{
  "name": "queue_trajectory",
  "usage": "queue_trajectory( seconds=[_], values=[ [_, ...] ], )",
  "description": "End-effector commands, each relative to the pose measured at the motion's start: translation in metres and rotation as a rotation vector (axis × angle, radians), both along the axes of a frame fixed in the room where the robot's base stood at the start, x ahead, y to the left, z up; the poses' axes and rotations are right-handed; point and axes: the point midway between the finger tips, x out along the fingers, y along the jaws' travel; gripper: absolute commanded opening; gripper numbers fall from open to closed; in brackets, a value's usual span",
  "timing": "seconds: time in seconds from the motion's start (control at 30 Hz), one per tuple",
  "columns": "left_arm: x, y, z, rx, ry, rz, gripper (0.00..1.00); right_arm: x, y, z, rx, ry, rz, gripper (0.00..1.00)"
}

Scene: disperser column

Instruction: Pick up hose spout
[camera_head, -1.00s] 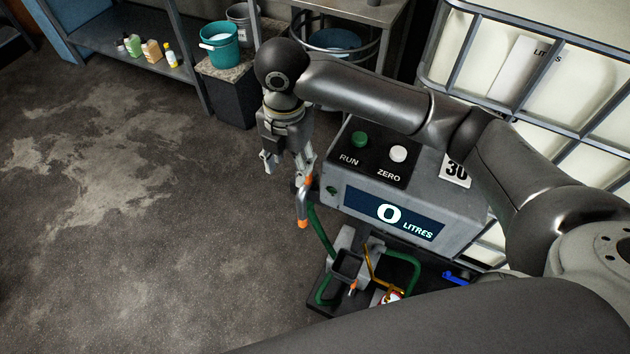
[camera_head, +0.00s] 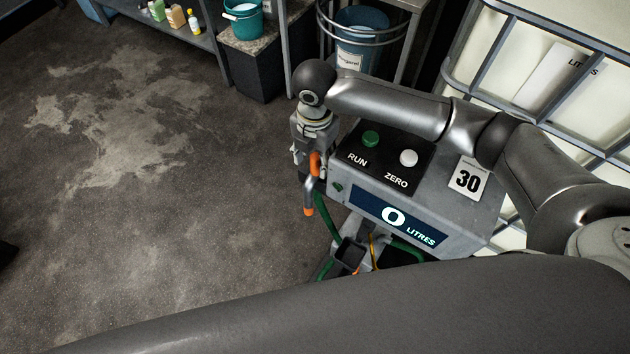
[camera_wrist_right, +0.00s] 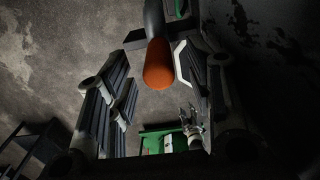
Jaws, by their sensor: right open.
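The hose spout (camera_head: 307,197), grey with orange parts, hangs upright at the left side of the dispenser box, with a green hose (camera_head: 328,217) below it. My right gripper (camera_head: 306,172) points down at the spout and overlaps its upper part in the head view. In the right wrist view the spout's rounded orange end (camera_wrist_right: 158,65) shows between the open fingers (camera_wrist_right: 153,82). Whether a finger touches it I cannot tell. My left gripper is in neither view.
The dispenser box (camera_head: 452,211), with RUN and ZERO buttons and a display reading 0 litres, stands close to the right of the gripper. A caged white tank (camera_head: 485,48) is behind it. A bucket (camera_head: 243,19) stands on a block. Floor at left is clear.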

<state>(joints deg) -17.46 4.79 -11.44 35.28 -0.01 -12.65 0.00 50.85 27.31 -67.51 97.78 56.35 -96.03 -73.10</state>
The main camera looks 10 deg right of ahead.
Motion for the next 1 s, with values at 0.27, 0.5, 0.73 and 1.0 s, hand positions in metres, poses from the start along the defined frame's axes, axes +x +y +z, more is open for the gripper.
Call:
queue_trajectory(
  seconds=[0.27, 0.5, 0.73, 1.0],
  values=[
    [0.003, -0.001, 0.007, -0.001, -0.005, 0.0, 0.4, 0.0, 0.0, -0.022, -0.001, 0.001, 0.0, 0.48],
    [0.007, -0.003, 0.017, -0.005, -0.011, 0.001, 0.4, -0.001, 0.0, -0.055, -0.001, 0.001, 0.0, 0.48],
    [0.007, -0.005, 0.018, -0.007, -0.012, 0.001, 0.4, 0.0, 0.0, -0.066, -0.001, -0.002, 0.001, 0.48],
    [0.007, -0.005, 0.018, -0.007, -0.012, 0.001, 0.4, 0.0, 0.0, -0.066, -0.001, -0.002, 0.001, 0.29]
  ],
)
